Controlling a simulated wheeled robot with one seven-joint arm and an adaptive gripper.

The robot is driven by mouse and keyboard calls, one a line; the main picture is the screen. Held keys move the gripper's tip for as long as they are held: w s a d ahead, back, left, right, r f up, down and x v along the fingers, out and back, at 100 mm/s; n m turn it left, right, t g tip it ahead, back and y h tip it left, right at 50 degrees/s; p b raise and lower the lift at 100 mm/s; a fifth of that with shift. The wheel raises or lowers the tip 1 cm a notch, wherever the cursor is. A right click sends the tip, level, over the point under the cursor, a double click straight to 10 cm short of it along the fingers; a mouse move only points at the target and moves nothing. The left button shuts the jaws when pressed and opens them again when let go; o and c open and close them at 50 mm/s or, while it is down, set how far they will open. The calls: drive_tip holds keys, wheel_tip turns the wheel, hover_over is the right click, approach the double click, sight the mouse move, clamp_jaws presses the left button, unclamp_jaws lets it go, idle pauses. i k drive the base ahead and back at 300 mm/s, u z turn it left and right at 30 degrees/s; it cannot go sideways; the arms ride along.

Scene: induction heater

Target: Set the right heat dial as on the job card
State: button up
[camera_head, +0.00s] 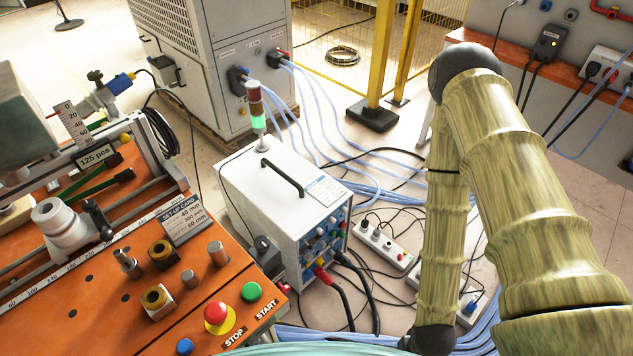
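A white power unit (285,185) stands on the floor in the middle, with a black handle on top. Its front panel (325,240) faces lower right and carries several small knobs and coloured buttons. They are seen at a steep angle and too small for me to tell the right heat dial or its setting. No card in view is readable as the job card; a printed label (327,190) on top of the unit is too small to read. My arm fills the right side, bent at the elbow, its far end reaching the bottom edge. My gripper is not in view.
An orange workbench (95,315) at left holds a set-up card (185,222), metal fittings, a red stop button (217,314) and a green start button (251,291). Power strips (386,243), cables and blue hoses (375,190) cover the floor right of the unit.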

sight(307, 256)
drive_tip(key=u, duration=0.05)
drive_tip(key=k, duration=1.25)
drive_tip(key=z, duration=0.7)
drive_tip(key=i, duration=1.05)
drive_tip(key=u, duration=0.4)
